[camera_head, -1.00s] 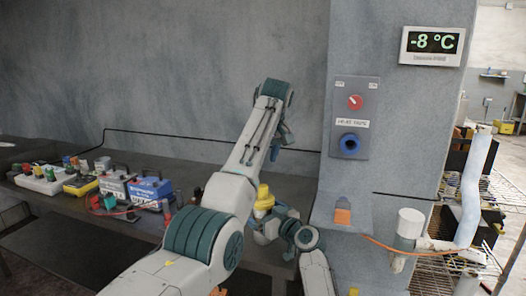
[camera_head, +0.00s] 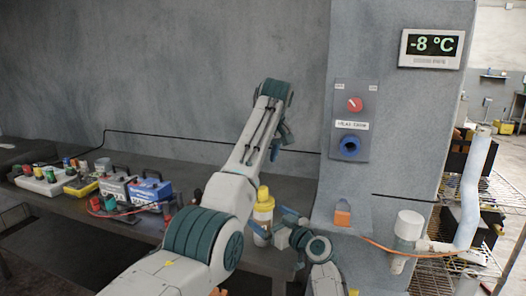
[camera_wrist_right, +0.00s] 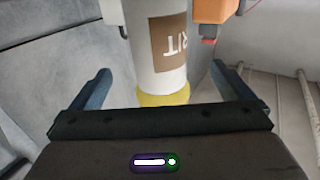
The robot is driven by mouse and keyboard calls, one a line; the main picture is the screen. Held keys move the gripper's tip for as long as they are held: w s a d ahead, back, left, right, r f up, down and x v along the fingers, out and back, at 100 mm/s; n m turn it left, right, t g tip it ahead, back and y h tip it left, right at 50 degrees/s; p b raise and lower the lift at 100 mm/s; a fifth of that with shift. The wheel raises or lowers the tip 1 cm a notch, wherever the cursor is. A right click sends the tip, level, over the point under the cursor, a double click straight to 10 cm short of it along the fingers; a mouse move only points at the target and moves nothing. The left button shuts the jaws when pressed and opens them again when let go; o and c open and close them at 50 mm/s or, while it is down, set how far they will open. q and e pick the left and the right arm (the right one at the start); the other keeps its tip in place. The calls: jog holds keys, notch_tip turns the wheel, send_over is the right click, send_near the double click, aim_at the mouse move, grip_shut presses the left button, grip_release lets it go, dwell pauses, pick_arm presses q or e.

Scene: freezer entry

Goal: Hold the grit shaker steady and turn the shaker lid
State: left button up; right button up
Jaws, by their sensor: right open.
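The grit shaker (camera_head: 263,222) has a pale body and a yellow lid (camera_head: 264,194). It is upright beside my left forearm in the head view, which covers part of its left side. In the right wrist view the shaker (camera_wrist_right: 160,45) shows upside down, with a brown label and its yellow lid (camera_wrist_right: 165,96) towards my palm. My right gripper (camera_head: 279,226) is open, just right of the shaker, with a finger showing on either side of it in the wrist view. No grip on it is seen.
A dark bench (camera_head: 150,228) carries several tools and boxes, including a blue box (camera_head: 151,191), at the left. A grey pillar (camera_head: 400,150) with a switch panel (camera_head: 352,120) stands right. An orange block (camera_head: 342,217) and a white pipe fitting (camera_head: 408,226) stick out there.

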pick_arm(q)
jog(key=shift+r, duration=0.15)
pick_arm(e)
jog(key=shift+v, duration=1.4)
pick_arm(q)
notch_tip(320, 180, down, 2)
jog(key=shift+f+b, duration=0.25)
jog(key=shift+b, duration=0.9)
pick_arm(e)
jog(key=v, duration=1.1)
pick_arm(q)
jog(key=shift+f, duration=0.1)
pick_arm(e)
jog(key=shift+a, duration=0.1)
